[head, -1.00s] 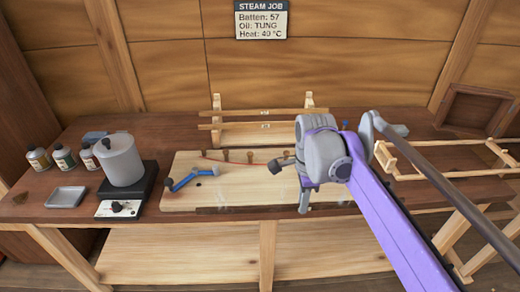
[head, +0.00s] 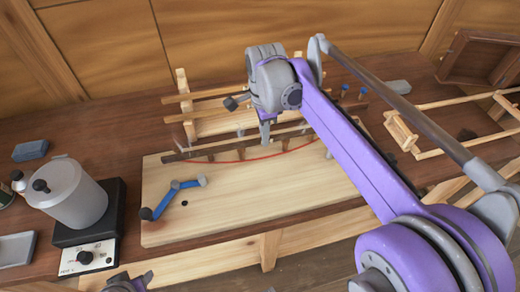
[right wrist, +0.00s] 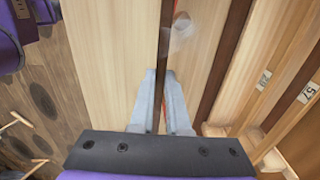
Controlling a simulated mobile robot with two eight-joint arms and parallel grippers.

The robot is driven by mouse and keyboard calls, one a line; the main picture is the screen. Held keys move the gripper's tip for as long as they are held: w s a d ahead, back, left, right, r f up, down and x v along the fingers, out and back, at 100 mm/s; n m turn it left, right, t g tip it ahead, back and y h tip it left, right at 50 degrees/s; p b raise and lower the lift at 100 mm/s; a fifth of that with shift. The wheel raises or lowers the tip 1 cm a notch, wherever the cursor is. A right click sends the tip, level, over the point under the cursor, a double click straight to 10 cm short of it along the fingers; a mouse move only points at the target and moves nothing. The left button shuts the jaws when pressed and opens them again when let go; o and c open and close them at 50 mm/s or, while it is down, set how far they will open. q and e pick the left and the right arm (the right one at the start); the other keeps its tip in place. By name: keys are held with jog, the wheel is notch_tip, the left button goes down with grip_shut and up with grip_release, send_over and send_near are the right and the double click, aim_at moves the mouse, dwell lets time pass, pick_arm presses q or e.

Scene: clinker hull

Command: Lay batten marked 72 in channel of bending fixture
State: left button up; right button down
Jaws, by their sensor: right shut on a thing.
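The bending fixture (head: 235,207) is a pale board with a red curved line (head: 250,158), small posts along it and a blue lever (head: 180,187). My right gripper (head: 265,140) is shut on a dark, thin batten (head: 185,156), held lengthwise at the back of the board, near the red line. The right wrist view shows the fingers (right wrist: 163,100) on both sides of the batten (right wrist: 164,55). I cannot read a number on it or tell whether it is in the channel. Part of my left gripper (head: 130,283) shows at the bottom edge; its jaws are unclear.
A rack (head: 190,108) behind the board holds pale battens, one tagged 57 (right wrist: 308,92). A grey pot (head: 68,195) on a hot plate stands left. A wooden frame (head: 460,105) and an open box (head: 478,58) are at right. The board's front is clear.

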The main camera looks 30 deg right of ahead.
send_over(264, 162)
notch_tip(264, 162, down, 4)
jog(key=shift+f, duration=0.1)
jog(key=shift+f+b, duration=0.3)
jog(key=shift+f, duration=1.75)
jog(key=c, duration=1.3)
grip_release()
jog(key=shift+f, duration=0.2)
jog(key=shift+c, duration=0.2)
jog(key=o, duration=0.4)
jog(key=shift+o, duration=0.2)
jog(key=shift+r, duration=0.1)
jog(key=shift+r, duration=0.15)
notch_tip(264, 162, up, 12)
jog(key=shift+p, duration=0.55)
